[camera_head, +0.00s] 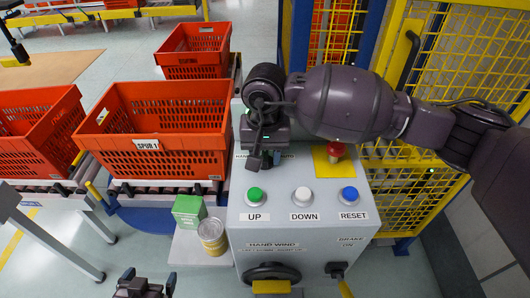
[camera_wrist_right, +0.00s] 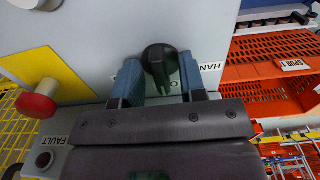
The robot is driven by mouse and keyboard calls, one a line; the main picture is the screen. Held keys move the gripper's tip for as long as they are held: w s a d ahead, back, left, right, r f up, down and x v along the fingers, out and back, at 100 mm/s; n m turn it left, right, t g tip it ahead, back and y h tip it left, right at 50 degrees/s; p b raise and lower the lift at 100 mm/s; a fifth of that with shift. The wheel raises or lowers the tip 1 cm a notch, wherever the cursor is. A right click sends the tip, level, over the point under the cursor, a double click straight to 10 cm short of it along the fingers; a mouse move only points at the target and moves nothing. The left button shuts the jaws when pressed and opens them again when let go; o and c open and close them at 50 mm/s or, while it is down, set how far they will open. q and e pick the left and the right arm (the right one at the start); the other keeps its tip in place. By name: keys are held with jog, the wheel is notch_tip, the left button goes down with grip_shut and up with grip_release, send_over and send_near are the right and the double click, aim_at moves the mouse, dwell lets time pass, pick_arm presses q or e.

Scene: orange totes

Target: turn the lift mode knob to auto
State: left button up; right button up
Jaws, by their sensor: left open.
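The black lift mode knob (camera_wrist_right: 160,60) sits on the grey panel in the right wrist view. My right gripper (camera_wrist_right: 158,78) has its two blue fingers on either side of it. Whether they touch or press it I cannot tell. An upside-down label starting HAN (camera_wrist_right: 209,67) shows beside the knob; another label is mostly covered. In the head view my right gripper (camera_head: 262,158) is at the console's top left and hides the knob. The console (camera_head: 300,222) stands centre. My left gripper (camera_head: 145,284) is open and empty at the bottom, left of the console.
Green UP (camera_head: 255,195), white DOWN (camera_head: 302,195) and blue RESET (camera_head: 349,195) buttons are on the console. A red mushroom button (camera_head: 335,151) sits on a yellow plate. Orange totes (camera_head: 160,125) stand left; a green box (camera_head: 188,211) and tin (camera_head: 212,237) stand beside the console. Yellow fencing is at right.

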grip_shut()
pick_arm(q)
jog(key=shift+s+f, duration=0.1)
jog(key=shift+s, duration=0.15)
jog(key=shift+f, duration=0.1)
jog(key=shift+s+f, duration=0.1)
jog(key=shift+f, duration=0.05)
pick_arm(e)
jog(key=shift+m+b, duration=0.6)
jog(key=shift+m, duration=0.4)
jog(key=shift+a+f+m+b, duration=0.1)
jog(key=shift+m+b, duration=0.2)
jog(key=shift+m, duration=0.6)
pick_arm(q)
notch_tip(320, 180, down, 3)
jog(key=shift+r+b, duration=0.15)
jog(key=shift+b, duration=0.2)
pick_arm(e)
jog(key=m, duration=0.4)
jog(key=shift+w+a+m, duration=0.1)
jog(key=shift+m, duration=0.3)
pick_arm(q)
jog(key=shift+s, duration=0.3)
pick_arm(e)
jog(key=shift+m, duration=0.3)
